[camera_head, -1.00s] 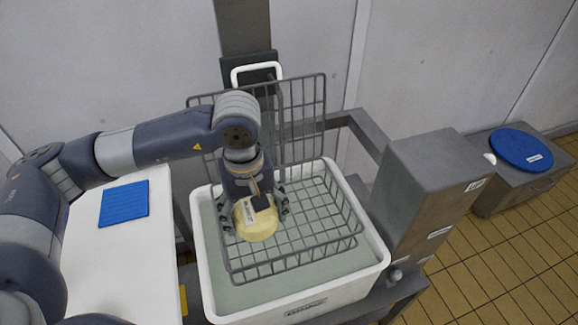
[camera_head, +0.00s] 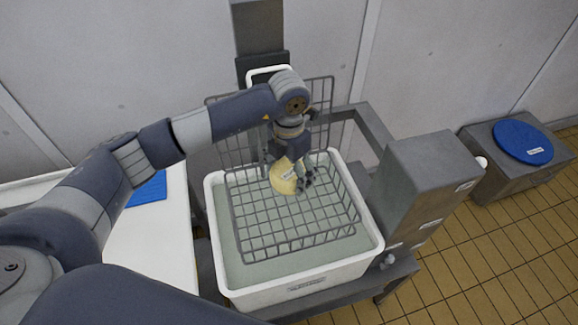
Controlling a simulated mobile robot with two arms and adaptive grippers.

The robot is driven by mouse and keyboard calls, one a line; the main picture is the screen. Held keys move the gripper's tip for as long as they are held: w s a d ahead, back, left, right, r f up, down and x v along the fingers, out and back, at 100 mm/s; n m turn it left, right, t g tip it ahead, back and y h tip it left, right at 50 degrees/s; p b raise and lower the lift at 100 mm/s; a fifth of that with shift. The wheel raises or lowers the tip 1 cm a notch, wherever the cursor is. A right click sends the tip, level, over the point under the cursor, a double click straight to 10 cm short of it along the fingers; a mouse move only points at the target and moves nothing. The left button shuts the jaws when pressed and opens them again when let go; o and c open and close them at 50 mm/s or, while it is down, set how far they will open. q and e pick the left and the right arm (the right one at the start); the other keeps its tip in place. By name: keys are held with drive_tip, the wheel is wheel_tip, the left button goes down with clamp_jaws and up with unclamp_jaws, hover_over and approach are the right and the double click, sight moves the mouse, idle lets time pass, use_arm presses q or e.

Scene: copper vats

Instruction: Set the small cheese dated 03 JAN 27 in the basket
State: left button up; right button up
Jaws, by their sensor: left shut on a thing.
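A small pale yellow cheese (camera_head: 285,182) with a white label is in my left gripper (camera_head: 292,180). The print on the label is too small to read. The gripper points down and is shut on the cheese, over the back part of the grey wire basket (camera_head: 240,218). I cannot tell whether the cheese touches the basket floor. The basket sits in a white tub (camera_head: 222,262) of greenish liquid, with a raised wire panel (camera_head: 232,145) at its back. My right gripper is not in view.
A white table with a blue mat (camera_head: 149,190) stands left of the tub. A grey metal box (camera_head: 425,185) stands right of it. A blue disc (camera_head: 522,141) lies on a low grey cabinet at far right. The front of the basket is empty.

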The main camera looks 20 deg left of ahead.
use_arm(q)
drive_tip(key=shift+f+b, duration=0.7)
drive_tip(key=shift+f, duration=0.45)
wheel_tip(320, 180, down, 2)
drive_tip(key=shift+f+b, duration=0.25)
drive_tip(key=shift+b, duration=0.4)
wheel_tip(320, 180, down, 4)
drive_tip(key=b, duration=0.3)
drive_tip(key=shift+f+b, duration=0.1)
drive_tip(key=shift+b, duration=0.25)
drive_tip(key=shift+f+b, duration=1.45)
drive_tip(key=shift+f, duration=0.25)
drive_tip(key=shift+f+b, duration=0.3)
drive_tip(key=shift+f+b, duration=0.4)
drive_tip(key=shift+f, duration=0.05)
